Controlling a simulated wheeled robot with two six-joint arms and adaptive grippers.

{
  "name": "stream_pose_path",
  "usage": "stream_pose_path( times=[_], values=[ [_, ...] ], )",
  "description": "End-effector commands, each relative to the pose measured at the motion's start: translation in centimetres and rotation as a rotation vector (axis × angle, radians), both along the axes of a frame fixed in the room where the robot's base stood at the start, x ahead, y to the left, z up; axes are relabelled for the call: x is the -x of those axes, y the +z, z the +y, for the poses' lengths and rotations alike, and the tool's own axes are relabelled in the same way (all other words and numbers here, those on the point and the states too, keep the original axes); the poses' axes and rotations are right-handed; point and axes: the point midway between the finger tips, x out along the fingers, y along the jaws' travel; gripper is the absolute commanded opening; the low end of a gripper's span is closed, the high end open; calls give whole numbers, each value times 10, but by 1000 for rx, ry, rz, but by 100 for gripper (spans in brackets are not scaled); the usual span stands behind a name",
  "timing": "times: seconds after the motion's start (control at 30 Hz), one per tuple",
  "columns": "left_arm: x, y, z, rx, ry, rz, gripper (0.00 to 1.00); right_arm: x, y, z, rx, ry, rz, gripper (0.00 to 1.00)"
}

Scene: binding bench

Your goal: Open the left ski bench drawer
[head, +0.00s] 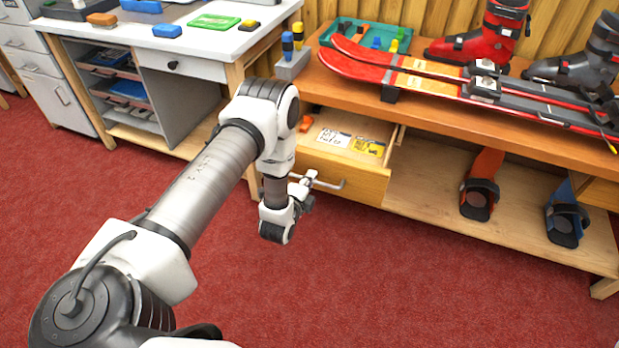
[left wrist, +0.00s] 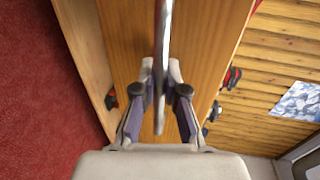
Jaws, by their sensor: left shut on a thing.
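The left drawer (head: 350,182) of the wooden ski bench (head: 437,118) stands pulled partly out. Its inside shows a white card, a yellow card and a small orange item. A metal bar handle (head: 336,186) is on its front. My left gripper (head: 309,181) is at the handle, in front of the drawer. In the left wrist view, the fingers (left wrist: 160,92) are closed around the handle bar (left wrist: 161,45), with wood behind it. My right gripper is not in view.
Skis (head: 440,85) and boots (head: 487,32) lie and stand on the bench top. Two bindings sit on the lower shelf (head: 420,205). A white workbench (head: 190,42) stands at the left. Red carpet (head: 400,285) in front of the bench is clear.

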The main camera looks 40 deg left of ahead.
Motion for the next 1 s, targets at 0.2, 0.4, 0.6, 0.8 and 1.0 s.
stream_pose_path(
  times=[0.2, 0.4, 0.6, 0.8, 1.0],
  values=[
    [-1, 0, -2, 1, -5, 0, 0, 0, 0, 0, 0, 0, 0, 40],
    [0, 0, -1, 1, -3, 0, 37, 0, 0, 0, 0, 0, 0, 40],
    [0, 0, -1, 0, -2, 0, 37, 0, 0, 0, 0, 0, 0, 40],
    [22, 4, -6, 1, -1, 4, 37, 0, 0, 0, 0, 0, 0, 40],
    [71, 13, -18, 2, -2, 6, 37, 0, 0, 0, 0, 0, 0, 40]
  ],
)
